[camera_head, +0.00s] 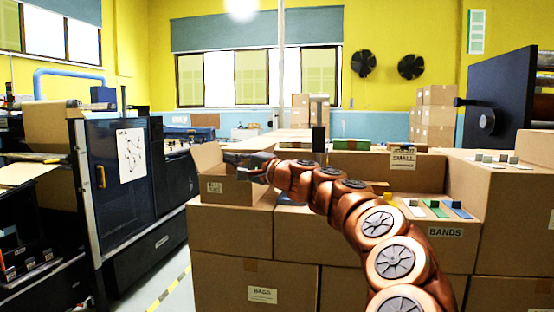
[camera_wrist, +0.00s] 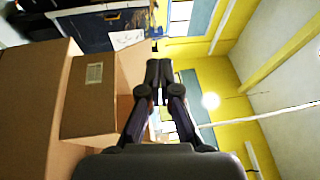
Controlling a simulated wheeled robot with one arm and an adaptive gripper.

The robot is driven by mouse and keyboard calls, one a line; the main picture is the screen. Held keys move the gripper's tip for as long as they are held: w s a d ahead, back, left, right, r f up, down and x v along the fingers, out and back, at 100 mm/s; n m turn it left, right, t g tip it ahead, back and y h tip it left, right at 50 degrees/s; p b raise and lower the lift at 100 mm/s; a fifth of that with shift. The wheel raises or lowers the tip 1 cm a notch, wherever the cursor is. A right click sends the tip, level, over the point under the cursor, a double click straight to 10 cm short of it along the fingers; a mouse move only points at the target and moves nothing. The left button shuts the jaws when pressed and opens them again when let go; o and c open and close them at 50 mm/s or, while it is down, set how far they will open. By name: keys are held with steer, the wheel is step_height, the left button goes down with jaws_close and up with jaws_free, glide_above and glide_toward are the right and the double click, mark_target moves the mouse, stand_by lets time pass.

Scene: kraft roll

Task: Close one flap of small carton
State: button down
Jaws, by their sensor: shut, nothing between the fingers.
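The small carton (camera_head: 232,189) is a brown box with a pale label, standing on a larger box left of centre in the head view. One flap (camera_head: 207,156) stands up at its left end. My gripper (camera_head: 234,158) is over the carton's top, close to that flap; I cannot tell whether they touch. In the wrist view the picture is turned sideways, and the carton (camera_wrist: 82,105) with its label lies to the left. My gripper (camera_wrist: 159,70) is shut and empty there, its fingertips together. The carton's inside and other flaps are hidden or unclear.
Large stacked boxes (camera_head: 228,229) bear the carton. A box labelled BANDS (camera_head: 447,246) with coloured items on top stands to the right, and another labelled SMALL (camera_head: 381,171) behind. A dark machine (camera_head: 118,175) stands at left across a floor gap.

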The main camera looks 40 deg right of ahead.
steer(key=s+d+f+m+h, duration=0.2)
steer(key=d+m+h, duration=0.1)
steer(key=d, duration=0.5)
steer(key=s+d+f+m+t+h+b, duration=0.1)
steer(key=s+d+m+h, duration=0.15)
steer(key=d, duration=0.45)
steer(key=s+d+f+m+h, duration=0.2)
steer(key=d+m+h, duration=0.15)
steer(key=d, duration=0.45)
steer(key=a+r+p+x, duration=0.1)
steer(key=p+x, duration=0.1)
steer(key=x, duration=0.4)
steer(key=a+p+x, duration=0.1)
steer(key=p+x, duration=0.1)
steer(key=x, duration=0.5)
steer(key=shift+w+a+r+n+t, duration=0.3)
steer(key=shift+a+r+n, duration=0.15)
steer(key=shift+a, duration=0.15)
steer(key=shift+a, duration=0.1)
